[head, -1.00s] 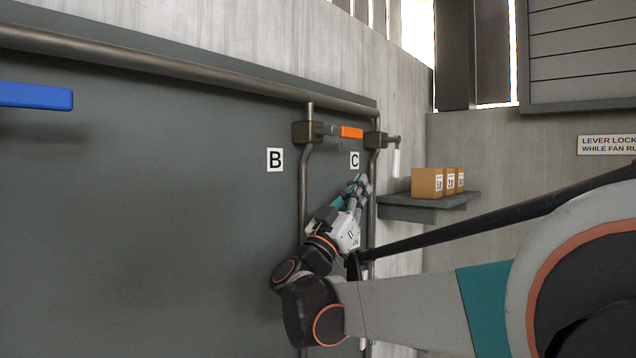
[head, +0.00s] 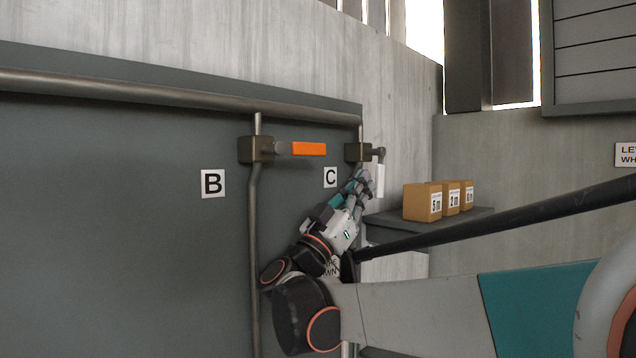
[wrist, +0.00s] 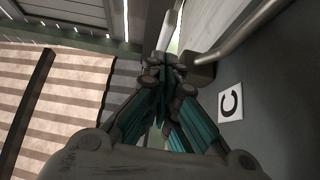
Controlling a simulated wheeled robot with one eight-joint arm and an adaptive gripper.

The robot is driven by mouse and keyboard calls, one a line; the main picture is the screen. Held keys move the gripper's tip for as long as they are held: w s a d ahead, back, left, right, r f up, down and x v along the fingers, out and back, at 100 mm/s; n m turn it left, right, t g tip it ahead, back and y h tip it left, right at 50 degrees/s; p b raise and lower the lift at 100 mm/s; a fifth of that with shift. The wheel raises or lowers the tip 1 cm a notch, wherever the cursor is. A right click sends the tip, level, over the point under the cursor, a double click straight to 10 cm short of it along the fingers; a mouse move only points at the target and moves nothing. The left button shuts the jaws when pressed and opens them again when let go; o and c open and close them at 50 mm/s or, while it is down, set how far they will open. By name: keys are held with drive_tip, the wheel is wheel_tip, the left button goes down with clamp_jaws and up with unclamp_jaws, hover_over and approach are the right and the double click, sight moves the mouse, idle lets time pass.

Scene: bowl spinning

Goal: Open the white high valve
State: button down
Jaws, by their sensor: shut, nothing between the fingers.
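The white valve handle (head: 377,181) hangs down from its dark valve body (head: 358,152) on the right-hand pipe, beside the label C (head: 330,177). In the wrist view, the white handle (wrist: 171,26) shows just beyond the fingertips, and the valve body (wrist: 198,72) is to their right. My gripper (head: 362,178) is shut and empty, its tips just left of the handle in the head view. The wrist view also shows my gripper (wrist: 164,62) with its fingers together. I cannot tell whether the tips touch the handle.
An orange valve handle (head: 309,148) points right from the pipe near label B (head: 213,184). A thick horizontal pipe (head: 150,91) runs above. Brown boxes (head: 422,202) stand on a wall shelf (head: 440,224) right of the white handle.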

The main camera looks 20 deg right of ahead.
drive_tip(key=shift+d, duration=0.2)
idle(0.4)
drive_tip(key=shift+w+d+f+b, duration=0.2)
drive_tip(key=shift+d+f+b, duration=0.3)
drive_tip(key=shift+d+b, duration=0.35)
drive_tip(key=shift+a+r, duration=0.15)
